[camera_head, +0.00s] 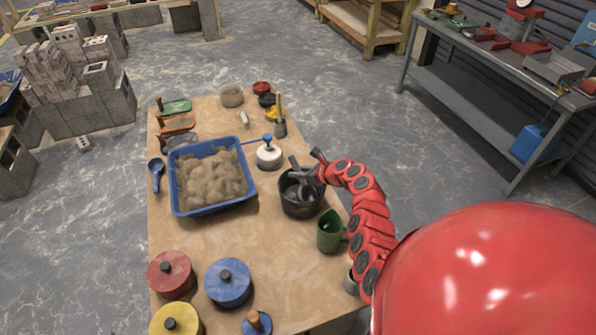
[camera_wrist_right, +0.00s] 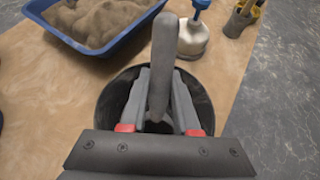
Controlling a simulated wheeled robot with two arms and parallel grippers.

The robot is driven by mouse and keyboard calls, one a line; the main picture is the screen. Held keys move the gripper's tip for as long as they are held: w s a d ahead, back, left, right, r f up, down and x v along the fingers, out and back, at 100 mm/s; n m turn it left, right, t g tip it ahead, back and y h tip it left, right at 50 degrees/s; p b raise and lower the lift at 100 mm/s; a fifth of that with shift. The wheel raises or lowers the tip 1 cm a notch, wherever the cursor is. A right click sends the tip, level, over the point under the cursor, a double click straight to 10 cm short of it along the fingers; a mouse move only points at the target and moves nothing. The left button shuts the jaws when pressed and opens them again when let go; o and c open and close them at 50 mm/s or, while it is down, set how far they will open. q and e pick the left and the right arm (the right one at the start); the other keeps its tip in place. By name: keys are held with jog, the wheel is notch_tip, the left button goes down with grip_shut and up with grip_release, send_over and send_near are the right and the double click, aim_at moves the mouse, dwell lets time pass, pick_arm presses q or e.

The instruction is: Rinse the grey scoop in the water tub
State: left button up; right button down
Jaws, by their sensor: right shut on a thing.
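The grey scoop (camera_head: 295,164) is held by my right gripper (camera_head: 307,174) at the black tub (camera_head: 301,209) on the right side of the wooden table. In the right wrist view the scoop's grey handle (camera_wrist_right: 162,60) stands up between the two fingers of my right gripper (camera_wrist_right: 160,95), which are shut on it. The black tub's rim (camera_wrist_right: 108,97) surrounds the fingers in that view. The scoop's lower end is hidden by the gripper, and I cannot tell the water level. My left gripper is not in view.
A blue tray of sand (camera_head: 250,190) lies left of the tub. A white bottle with a blue pump (camera_head: 268,156) stands behind it, and a green mug (camera_head: 330,232) in front. Red (camera_head: 170,273), blue (camera_head: 228,283) and yellow lidded pots stand at the near left. The table's middle front is clear.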

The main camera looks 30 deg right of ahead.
jog(key=shift+r+p, duration=1.15)
jog(key=shift+p, duration=0.05)
jog(key=shift+f+b, duration=0.85)
jog(key=shift+f, duration=0.3)
jog(key=shift+r, duration=0.15)
